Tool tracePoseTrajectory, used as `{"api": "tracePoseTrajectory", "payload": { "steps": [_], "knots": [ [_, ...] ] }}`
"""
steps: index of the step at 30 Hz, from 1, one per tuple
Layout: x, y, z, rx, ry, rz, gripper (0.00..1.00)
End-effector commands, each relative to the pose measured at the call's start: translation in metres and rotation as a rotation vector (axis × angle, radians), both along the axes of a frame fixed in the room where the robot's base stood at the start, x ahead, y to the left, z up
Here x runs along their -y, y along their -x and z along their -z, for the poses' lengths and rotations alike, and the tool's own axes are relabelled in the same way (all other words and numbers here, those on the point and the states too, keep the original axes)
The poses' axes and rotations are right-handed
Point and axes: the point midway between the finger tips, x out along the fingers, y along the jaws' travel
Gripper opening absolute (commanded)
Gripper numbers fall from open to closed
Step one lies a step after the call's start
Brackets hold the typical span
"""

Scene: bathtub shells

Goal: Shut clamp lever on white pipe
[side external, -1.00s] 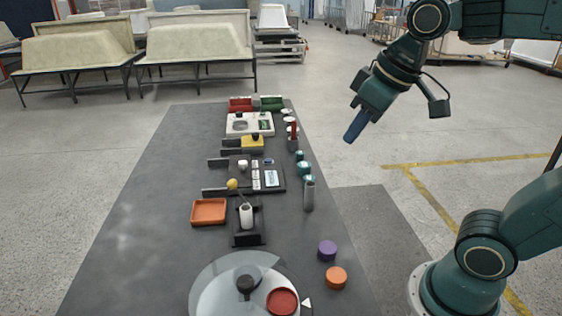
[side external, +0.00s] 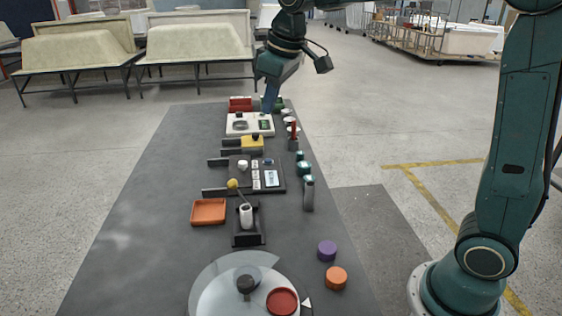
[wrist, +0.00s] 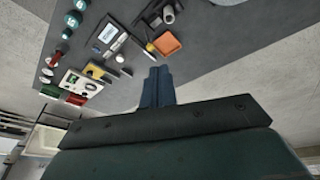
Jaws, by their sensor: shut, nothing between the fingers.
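The white pipe (side external: 246,216) is a short upright cylinder in a dark clamp base (side external: 248,238) near the middle of the table. The clamp lever (side external: 232,184) has a yellow knob and leans up and to the left above the pipe. In the wrist view the yellow knob (wrist: 150,47) shows near the top, next to the orange tray, with the white pipe (wrist: 168,14) above it. My gripper (side external: 267,108) is over the far end of the table, well beyond the clamp. Its blue fingers (wrist: 157,74) are shut and empty.
An orange tray (side external: 208,212) lies left of the clamp. A dark panel with a display (side external: 271,178), a yellow block (side external: 252,142) and a white panel (side external: 238,131) stand beyond it. A glass disc (side external: 215,285) is in front.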

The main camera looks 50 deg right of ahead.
Motion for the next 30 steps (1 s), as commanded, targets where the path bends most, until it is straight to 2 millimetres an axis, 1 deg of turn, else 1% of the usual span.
{"api": "tracePoseTrajectory", "payload": {
  "steps": [1,3,8,14,23,30],
  "knots": [
    [-0.001,-0.010,0.004,-0.008,0.002,-0.010,0.00],
    [-0.001,-0.023,0.008,-0.019,0.006,-0.023,0.00],
    [-0.002,-0.052,0.020,-0.038,0.014,-0.055,0.00],
    [-0.004,-0.086,0.038,-0.064,0.024,-0.094,0.00],
    [-0.006,-0.134,0.075,-0.101,0.036,-0.154,0.00],
    [-0.008,-0.166,0.110,-0.132,0.045,-0.203,0.00]
  ]
}}
